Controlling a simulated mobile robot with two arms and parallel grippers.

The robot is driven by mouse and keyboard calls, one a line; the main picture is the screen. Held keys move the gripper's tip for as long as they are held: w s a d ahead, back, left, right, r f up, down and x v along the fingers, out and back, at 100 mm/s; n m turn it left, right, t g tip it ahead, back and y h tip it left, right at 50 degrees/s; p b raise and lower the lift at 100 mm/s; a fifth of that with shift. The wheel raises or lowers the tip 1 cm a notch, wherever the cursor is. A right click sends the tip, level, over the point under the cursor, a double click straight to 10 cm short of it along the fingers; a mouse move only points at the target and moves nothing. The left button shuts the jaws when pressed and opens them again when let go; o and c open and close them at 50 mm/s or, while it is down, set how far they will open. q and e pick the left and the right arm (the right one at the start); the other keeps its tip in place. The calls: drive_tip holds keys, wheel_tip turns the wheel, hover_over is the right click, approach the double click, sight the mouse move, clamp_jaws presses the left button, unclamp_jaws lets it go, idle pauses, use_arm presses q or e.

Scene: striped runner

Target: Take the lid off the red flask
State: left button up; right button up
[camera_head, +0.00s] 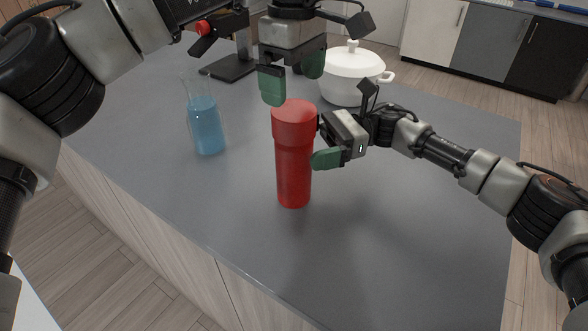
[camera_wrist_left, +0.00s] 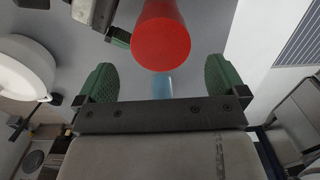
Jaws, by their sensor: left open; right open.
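The red flask (camera_head: 294,180) stands upright on the grey counter, with its wider red lid (camera_head: 294,128) on top. My left gripper (camera_head: 291,82) is open and empty, pointing down just above and behind the lid. In the left wrist view the round lid top (camera_wrist_left: 161,44) lies beyond the two green fingertips, sideways between them. My right gripper (camera_head: 322,142) is open at the flask's right side, near the lid's lower edge. One green finger shows in front at the right; the other is hidden behind the flask. Whether it touches the flask cannot be told.
A glass vessel with blue liquid (camera_head: 207,128) stands left of the flask. A white lidded pot (camera_head: 352,76) stands behind, to the right. A dark stand (camera_head: 230,68) is at the back left. The counter (camera_head: 400,250) is clear in front and to the right.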

sight(292, 146)
drive_tip(key=x, duration=0.2)
drive_tip(key=shift+s+a, duration=0.1)
drive_tip(key=shift+a, duration=0.15)
drive_tip(key=shift+s+a, duration=0.25)
drive_tip(key=shift+a, duration=0.3)
